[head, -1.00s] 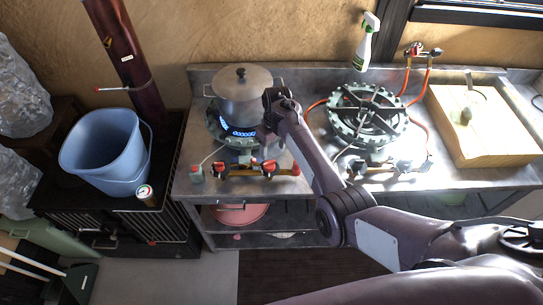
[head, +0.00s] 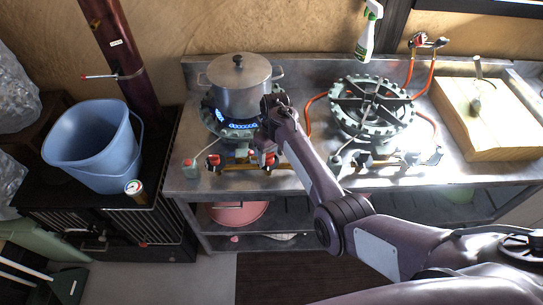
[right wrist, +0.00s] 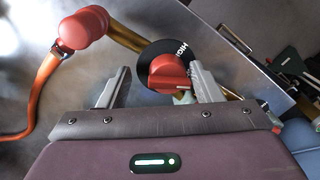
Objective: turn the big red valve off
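A red knob (right wrist: 170,73) on a black dial marked "HIGH" lies between the fingers of my right gripper (right wrist: 160,88) in the right wrist view. It is nearer the right finger, and I cannot tell whether they touch. The gripper is open. In the head view my right wrist hangs over the front of the left burner, and the right-hand red knob (head: 267,159) is partly hidden below it. Another red knob (head: 213,162) is at the left end of the same brass pipe. Blue flame (head: 237,126) burns under the pot (head: 239,88). My left gripper is out of view.
A second burner (head: 371,106) stands to the right, with orange hoses and wall valves (head: 428,42) behind it. A wooden board (head: 487,118) is at the far right. A blue bucket (head: 93,147) stands left. In the right wrist view a red fitting (right wrist: 84,28) joins an orange hose.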

